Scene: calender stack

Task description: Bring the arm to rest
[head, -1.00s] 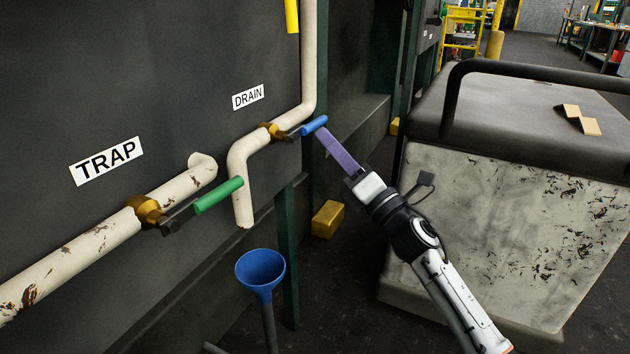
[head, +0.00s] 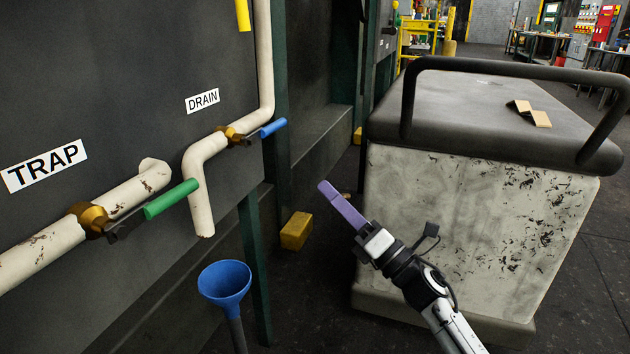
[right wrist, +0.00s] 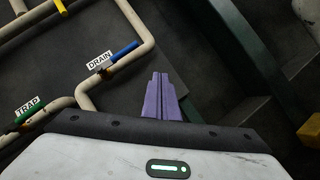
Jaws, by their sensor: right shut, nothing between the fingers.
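My right gripper (head: 328,190) has long purple fingers that lie together, shut and empty. In the head view it is in the open space between the dark panel and the scuffed white cart, pointing up and left. It is apart from the blue drain valve handle (head: 272,128), which is up and to its left. In the right wrist view the purple fingers (right wrist: 160,95) are side by side with nothing between them, and the blue handle (right wrist: 125,50) is left of their tips. My left gripper is in neither view.
The cart (head: 460,215) with a black rail stands close to my right arm. A green trap valve handle (head: 171,199) and white pipes (head: 196,170) stick out from the panel. A blue funnel (head: 224,280) stands below. A yellow block (head: 297,231) lies on the floor.

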